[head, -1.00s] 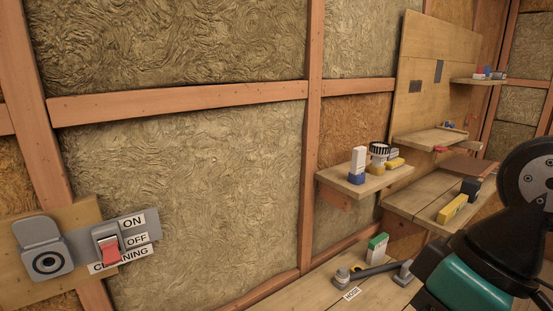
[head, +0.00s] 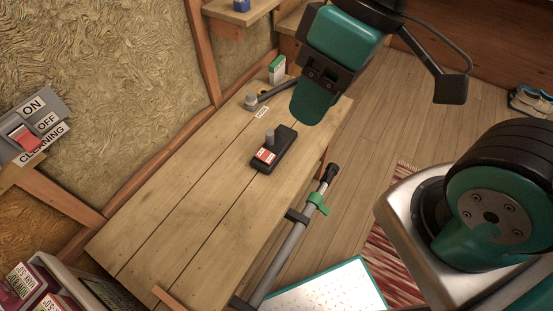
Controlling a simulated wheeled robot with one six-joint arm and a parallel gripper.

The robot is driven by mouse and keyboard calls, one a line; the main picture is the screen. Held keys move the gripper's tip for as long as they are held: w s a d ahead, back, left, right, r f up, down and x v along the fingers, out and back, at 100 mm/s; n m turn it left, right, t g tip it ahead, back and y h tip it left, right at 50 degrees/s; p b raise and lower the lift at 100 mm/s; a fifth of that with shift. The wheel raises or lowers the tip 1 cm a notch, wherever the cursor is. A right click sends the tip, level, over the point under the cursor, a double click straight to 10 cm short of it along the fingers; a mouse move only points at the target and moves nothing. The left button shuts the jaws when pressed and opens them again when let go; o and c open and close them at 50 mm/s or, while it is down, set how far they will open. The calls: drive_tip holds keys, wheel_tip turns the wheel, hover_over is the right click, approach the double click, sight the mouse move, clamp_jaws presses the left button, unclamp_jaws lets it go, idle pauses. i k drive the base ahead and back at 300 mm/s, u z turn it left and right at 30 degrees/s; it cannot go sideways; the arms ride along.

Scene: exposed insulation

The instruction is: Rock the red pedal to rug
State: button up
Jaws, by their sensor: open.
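The red pedal (head: 265,156) is a small red patch with a white label on top of a black block-shaped nozzle head. The nozzle head (head: 283,150) has a short grey neck and lies flat on the wooden bench. The label's words are too small to read. My gripper (head: 313,103) is open and hangs above the bench, up and to the right of the pedal, apart from it. Its jaws are seen edge-on, so the gap between them is hidden. A red striped rug (head: 403,262) lies on the floor at the lower right, partly covered by my base.
The bench (head: 175,215) is clear at its front left. A red switch (head: 25,138) is on the wall.

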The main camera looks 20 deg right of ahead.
sight(267, 157)
drive_tip(key=k, duration=0.3)
drive_tip(key=z, duration=1.6)
drive_tip(key=i, duration=0.8)
drive_tip(key=u, duration=2.75)
